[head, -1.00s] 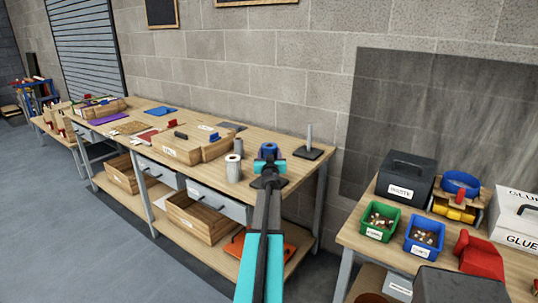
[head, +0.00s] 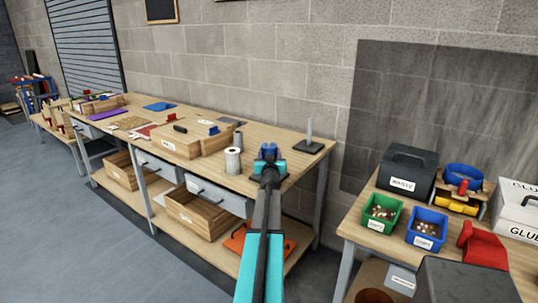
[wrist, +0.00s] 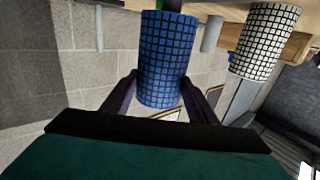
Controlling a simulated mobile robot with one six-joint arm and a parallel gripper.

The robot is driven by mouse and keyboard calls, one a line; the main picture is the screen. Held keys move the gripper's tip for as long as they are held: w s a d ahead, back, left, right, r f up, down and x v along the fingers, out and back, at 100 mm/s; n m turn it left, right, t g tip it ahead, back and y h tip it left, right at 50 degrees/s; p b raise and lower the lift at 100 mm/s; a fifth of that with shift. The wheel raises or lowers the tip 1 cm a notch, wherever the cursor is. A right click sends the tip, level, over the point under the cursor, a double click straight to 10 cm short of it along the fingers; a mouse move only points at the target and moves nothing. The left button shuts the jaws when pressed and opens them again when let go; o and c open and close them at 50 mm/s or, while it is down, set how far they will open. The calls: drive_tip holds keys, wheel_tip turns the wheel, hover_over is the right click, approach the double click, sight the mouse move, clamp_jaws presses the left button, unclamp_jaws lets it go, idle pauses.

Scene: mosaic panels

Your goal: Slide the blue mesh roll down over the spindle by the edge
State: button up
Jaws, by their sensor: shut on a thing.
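The blue mesh roll (wrist: 165,60) is upright between the two fingers of my gripper (wrist: 160,98), which is shut on it. In the head view the roll (head: 269,151) shows above the near edge of the long bench, partly hidden by my gripper (head: 268,163). A dark base plate (head: 284,177) shows just behind my gripper; the spindle by the edge is hidden there. A short dark piece (wrist: 175,5) shows at the roll's far end in the wrist view. I cannot tell whether the roll is around the spindle.
A bare grey spindle (head: 309,131) on a black base stands farther back. A white mesh roll (head: 233,160) stands to the left, near the edge. A wooden box (head: 190,143) lies beyond it. A second bench with bins (head: 381,212) is at the right.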

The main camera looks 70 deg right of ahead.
drive_tip(key=shift+f+b, duration=1)
drive_tip(key=shift+f, duration=0.2)
drive_tip(key=o, duration=1.4)
drive_tip(key=shift+c, duration=0.2)
drive_tip(key=shift+f, duration=0.1)
drive_tip(key=shift+a, duration=0.1)
drive_tip(key=v, duration=1.3)
drive_tip(key=shift+s+a, duration=0.2)
drive_tip(key=shift+a, duration=0.1)
drive_tip(key=shift+w, duration=0.1)
